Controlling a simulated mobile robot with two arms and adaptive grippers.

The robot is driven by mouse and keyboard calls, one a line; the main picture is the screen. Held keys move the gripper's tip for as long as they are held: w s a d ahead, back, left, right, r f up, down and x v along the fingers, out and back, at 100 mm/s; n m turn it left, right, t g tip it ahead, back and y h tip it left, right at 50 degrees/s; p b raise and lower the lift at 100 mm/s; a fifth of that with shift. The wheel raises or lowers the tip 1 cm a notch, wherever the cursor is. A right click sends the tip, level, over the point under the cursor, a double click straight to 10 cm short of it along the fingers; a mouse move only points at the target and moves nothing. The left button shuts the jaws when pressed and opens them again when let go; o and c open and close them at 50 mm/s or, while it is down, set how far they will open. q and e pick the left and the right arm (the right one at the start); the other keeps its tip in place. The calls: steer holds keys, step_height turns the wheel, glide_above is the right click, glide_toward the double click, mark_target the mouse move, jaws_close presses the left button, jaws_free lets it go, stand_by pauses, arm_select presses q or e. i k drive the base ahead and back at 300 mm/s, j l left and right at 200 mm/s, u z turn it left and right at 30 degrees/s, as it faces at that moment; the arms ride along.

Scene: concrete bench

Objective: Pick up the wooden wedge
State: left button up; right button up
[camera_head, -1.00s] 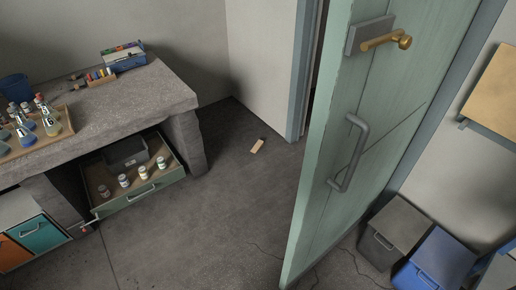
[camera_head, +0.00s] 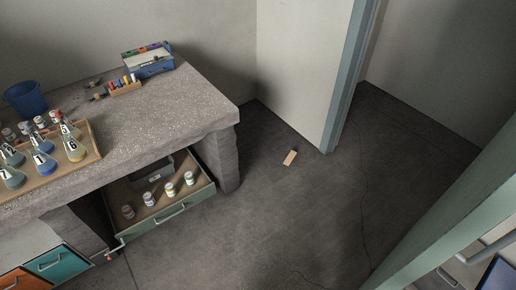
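The wooden wedge (camera_head: 290,158) is a small light-brown piece lying on the dark floor, near the middle of the head view. It lies a little left of the foot of the door frame and to the right of the bench's near corner. Nothing covers it. Neither of my grippers shows in the head view, so their state is not visible.
The concrete bench (camera_head: 184,105) stands at left with a tray (camera_head: 97,148) of flasks, a blue bucket (camera_head: 25,99) and a blue box (camera_head: 150,68). An open drawer (camera_head: 203,193) juts out below. The green door (camera_head: 455,205) stands open at right. The floor between is clear.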

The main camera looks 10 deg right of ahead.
mark_target(292, 155)
steer(key=i+u, duration=0.25)
steer(key=i, duration=0.15)
steer(key=i+l+u, duration=0.25)
steer(key=i, duration=0.2)
steer(key=i+l+u, duration=0.1)
steer(key=i+u, duration=0.15)
steer(key=i, duration=0.15)
